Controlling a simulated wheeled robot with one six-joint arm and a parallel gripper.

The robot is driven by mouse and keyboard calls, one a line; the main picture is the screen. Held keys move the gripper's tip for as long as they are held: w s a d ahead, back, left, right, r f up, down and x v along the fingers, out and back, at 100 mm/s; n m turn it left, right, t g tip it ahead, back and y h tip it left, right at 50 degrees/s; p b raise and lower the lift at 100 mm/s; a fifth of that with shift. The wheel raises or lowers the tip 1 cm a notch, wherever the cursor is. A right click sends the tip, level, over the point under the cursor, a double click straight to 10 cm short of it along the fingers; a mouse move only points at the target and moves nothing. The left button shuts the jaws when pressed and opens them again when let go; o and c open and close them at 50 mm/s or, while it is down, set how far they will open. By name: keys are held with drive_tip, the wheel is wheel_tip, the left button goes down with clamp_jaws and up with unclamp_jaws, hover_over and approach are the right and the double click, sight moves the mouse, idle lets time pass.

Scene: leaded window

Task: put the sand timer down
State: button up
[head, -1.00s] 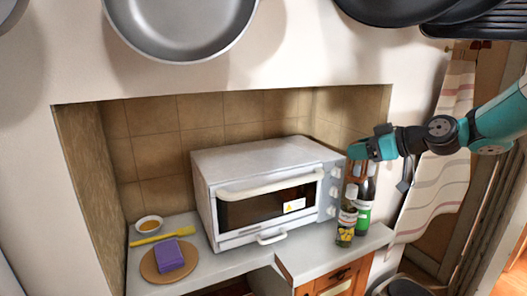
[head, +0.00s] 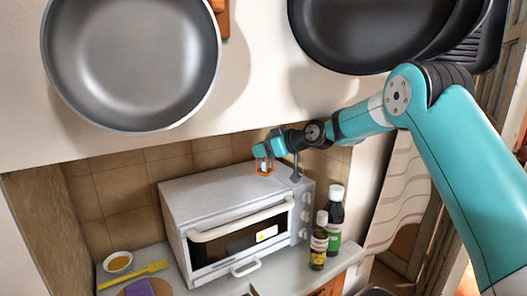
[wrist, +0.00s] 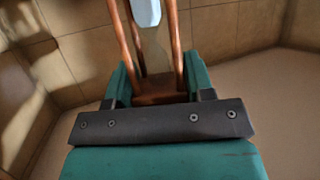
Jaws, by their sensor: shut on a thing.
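My gripper (head: 264,158) is shut on the sand timer (head: 264,167) and holds it over the top of the white toaster oven (head: 215,190), near its back right part. The sand timer has an orange-brown wooden frame with a pale glass. In the wrist view the sand timer (wrist: 150,98) stands between the green fingers, with its wooden posts and glass showing and its far end cut off by the frame. I cannot tell whether its base touches the oven top.
Two bottles, one dark with a green label (head: 335,218) and one with a yellow label (head: 319,245), stand right of the oven. Large pans (head: 130,60) hang above. A small bowl (head: 118,262) and a yellow brush (head: 145,272) lie at left. Most of the oven top is clear.

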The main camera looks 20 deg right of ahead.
sight(264, 159)
drive_tip(key=shift+w+a, duration=0.2)
wheel_tip(264, 159, down, 3)
drive_tip(key=shift+r+p, duration=0.15)
drive_tip(key=shift+p, duration=1.1)
drive_tip(key=shift+f, duration=0.45)
drive_tip(key=shift+f, duration=0.1)
drive_tip(key=o, duration=1)
